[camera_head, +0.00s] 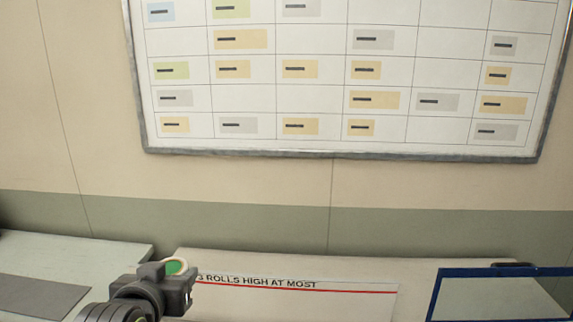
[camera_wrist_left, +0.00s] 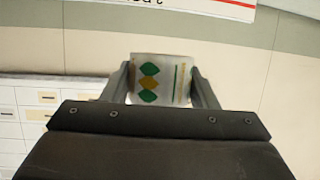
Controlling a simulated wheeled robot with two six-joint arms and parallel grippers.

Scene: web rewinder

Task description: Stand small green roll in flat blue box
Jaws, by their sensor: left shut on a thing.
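My left gripper (camera_head: 178,282) is shut on the small green roll (camera_head: 175,266) and holds it in front of a pale board with a sign. In the head view the roll shows a pale ring end with a green centre. In the left wrist view the roll (camera_wrist_left: 160,80) is white with green and yellow diamonds and stripes, between the two fingers (camera_wrist_left: 162,88). A blue-rimmed thing (camera_head: 434,296), which looks like the blue box, is at the lower right and cut by the frame edge. It is well apart from the roll. My right gripper is not in view.
A pale board with a sign reading "3 ROLLS HIGH AT MOST" (camera_head: 300,284) is behind the gripper. A pale surface with a grey mat (camera_head: 38,295) is at the lower left. A whiteboard chart (camera_head: 385,80) hangs on the wall above. A small black object (camera_head: 512,265) is behind the blue rim.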

